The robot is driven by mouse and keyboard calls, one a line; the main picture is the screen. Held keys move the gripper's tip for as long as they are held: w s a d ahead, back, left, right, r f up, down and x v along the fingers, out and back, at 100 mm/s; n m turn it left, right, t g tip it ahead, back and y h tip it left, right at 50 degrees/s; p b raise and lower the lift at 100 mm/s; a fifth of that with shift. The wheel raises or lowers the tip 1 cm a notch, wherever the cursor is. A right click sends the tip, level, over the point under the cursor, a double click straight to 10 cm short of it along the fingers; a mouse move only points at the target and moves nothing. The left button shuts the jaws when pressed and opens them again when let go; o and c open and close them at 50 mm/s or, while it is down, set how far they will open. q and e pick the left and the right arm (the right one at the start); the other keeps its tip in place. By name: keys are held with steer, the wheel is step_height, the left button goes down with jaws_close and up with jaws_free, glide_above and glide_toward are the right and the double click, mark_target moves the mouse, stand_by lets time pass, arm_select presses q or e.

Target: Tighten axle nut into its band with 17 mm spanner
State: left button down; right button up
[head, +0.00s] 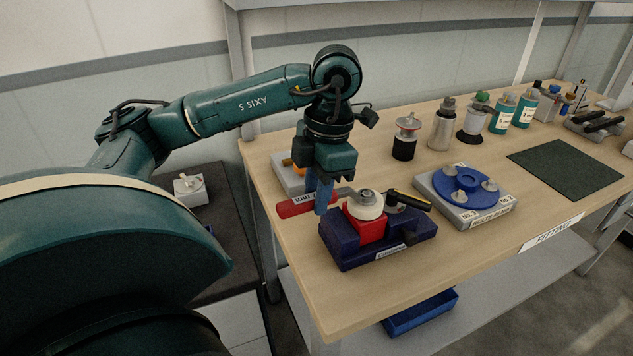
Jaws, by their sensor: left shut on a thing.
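My left gripper (325,195) is shut on the red-handled spanner (296,205), just left of the work holder. The spanner's metal end reaches right toward a pale round part (366,205) on top of a red block (371,228). The red block sits in a dark blue fixture (345,251) on the bench. The axle nut and its band are too small to make out, and I cannot tell whether the spanner's jaw is seated on the nut. My right gripper is not in view.
A grey plate with a blue disc (462,182) lies further right. Bottles and canisters (442,125) line the back of the wooden bench (300,300). A dark green mat (566,168) lies clear at the right.

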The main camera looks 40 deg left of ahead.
arm_select(q)
steer(key=shift+d, duration=0.2)
steer(key=shift+r, duration=0.15)
steer(key=shift+r+p, duration=3)
steer(key=shift+r, duration=0.1)
steer(key=shift+f, duration=0.1)
